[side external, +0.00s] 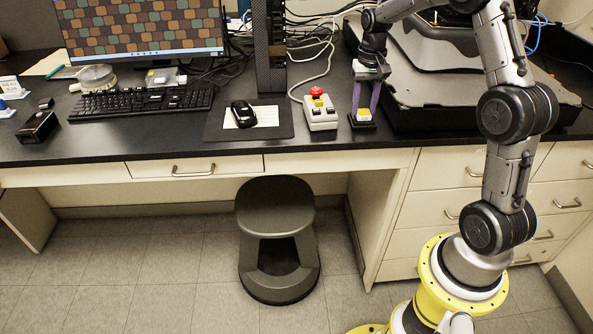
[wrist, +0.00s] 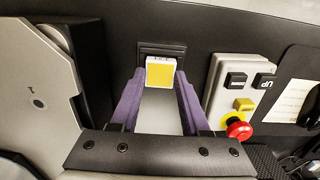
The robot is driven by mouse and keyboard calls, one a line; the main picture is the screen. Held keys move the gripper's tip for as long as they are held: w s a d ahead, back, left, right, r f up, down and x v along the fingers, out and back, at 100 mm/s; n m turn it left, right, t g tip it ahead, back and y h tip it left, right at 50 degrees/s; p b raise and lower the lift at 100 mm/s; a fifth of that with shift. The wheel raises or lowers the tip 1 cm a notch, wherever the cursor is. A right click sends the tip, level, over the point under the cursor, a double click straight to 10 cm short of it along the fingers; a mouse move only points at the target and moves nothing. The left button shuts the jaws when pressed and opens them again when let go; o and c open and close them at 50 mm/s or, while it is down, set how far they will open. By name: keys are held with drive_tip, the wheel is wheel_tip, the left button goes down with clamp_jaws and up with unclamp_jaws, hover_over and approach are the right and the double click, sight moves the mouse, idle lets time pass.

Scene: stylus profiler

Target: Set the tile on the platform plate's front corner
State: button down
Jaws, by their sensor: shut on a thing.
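The tile (wrist: 160,72) is a small block with a yellow face and pale edges. It also shows in the side view (side external: 363,114), low between the fingertips. My gripper (wrist: 160,80) has purple fingers and is shut on the tile, one finger on each side. In the side view my gripper (side external: 365,112) points down at the desk, right of the control box. A small black holder (wrist: 161,49) lies just under and beyond the tile; I cannot tell whether they touch. The platform plate (side external: 430,85), a broad grey slab on a dark base, stands to the right.
A control box (side external: 320,116) with a red knob stands close left of my gripper. Further left are a mouse (side external: 243,114) on a dark mat, a keyboard (side external: 142,102) and a monitor. The desk's front edge is near. Cables run behind.

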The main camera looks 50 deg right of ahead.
sight(364, 113)
drive_tip(key=shift+r, duration=2.65)
drive_tip(key=shift+s+a, duration=0.1)
drive_tip(key=shift+s, duration=0.05)
drive_tip(key=s+d+r, duration=0.2)
drive_tip(key=s+r, duration=1.3)
drive_tip(key=s, duration=0.3)
drive_tip(key=w+d+f, duration=0.2)
drive_tip(key=d, duration=0.1)
drive_tip(key=w+d+f, duration=0.6)
drive_tip(key=d, duration=0.1)
drive_tip(key=shift+f, duration=0.15)
drive_tip(key=shift+w+d+f, duration=0.25)
drive_tip(key=shift+d+f, duration=0.05)
drive_tip(key=shift+f, duration=0.2)
drive_tip(key=shift+w+d+f, duration=0.15)
drive_tip(key=shift+f, duration=1.55)
